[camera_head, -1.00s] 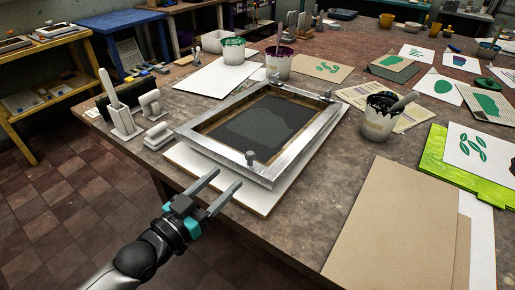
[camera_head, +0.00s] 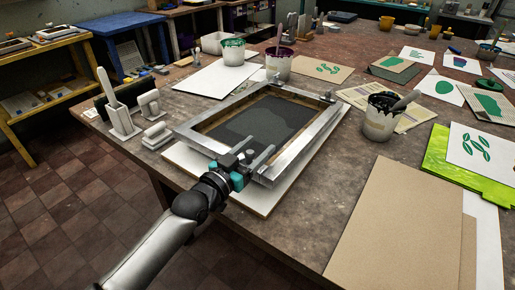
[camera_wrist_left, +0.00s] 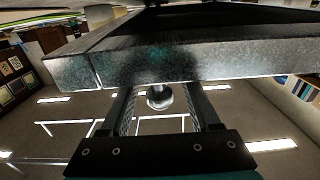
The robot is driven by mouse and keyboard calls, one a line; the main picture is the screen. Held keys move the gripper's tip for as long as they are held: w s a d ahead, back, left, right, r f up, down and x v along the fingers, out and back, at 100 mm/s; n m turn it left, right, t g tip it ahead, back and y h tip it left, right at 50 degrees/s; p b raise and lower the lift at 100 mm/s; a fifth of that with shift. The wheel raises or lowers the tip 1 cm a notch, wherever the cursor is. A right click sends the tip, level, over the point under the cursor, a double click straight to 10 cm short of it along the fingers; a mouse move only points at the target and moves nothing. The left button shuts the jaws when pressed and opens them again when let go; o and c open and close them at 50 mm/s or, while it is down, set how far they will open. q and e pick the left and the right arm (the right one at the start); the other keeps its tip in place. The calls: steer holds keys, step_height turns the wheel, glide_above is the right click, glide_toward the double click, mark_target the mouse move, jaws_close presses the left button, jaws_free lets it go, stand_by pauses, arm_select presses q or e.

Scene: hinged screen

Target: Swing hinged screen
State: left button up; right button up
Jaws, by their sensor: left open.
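The hinged screen (camera_head: 304,147) is a silver metal frame with dark mesh, lying low over a white baseboard (camera_head: 195,170) on the worktable. Hinge clamps sit at its far edge. A small round knob (camera_head: 250,153) stands on its near bar. My left gripper (camera_head: 257,152) is at this near bar, its open fingers on either side of the knob. The left wrist view shows the near bar (camera_wrist_left: 190,62) close ahead and the knob (camera_wrist_left: 159,97) between the two fingers, with gaps at its sides. My right gripper is out of view.
Squeegee-like tools (camera_head: 121,117) stand left of the screen. Ink pots stand behind it, and another pot (camera_head: 379,122) holding a tool stands to its right. Brown board (camera_head: 395,225) lies at the front right. The table's front edge runs below the screen.

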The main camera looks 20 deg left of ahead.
arm_select(q)
steer(key=shift+w+d, duration=0.1)
steer(key=shift+w, duration=0.2)
jaws_close()
stand_by(0.5)
stand_by(0.9)
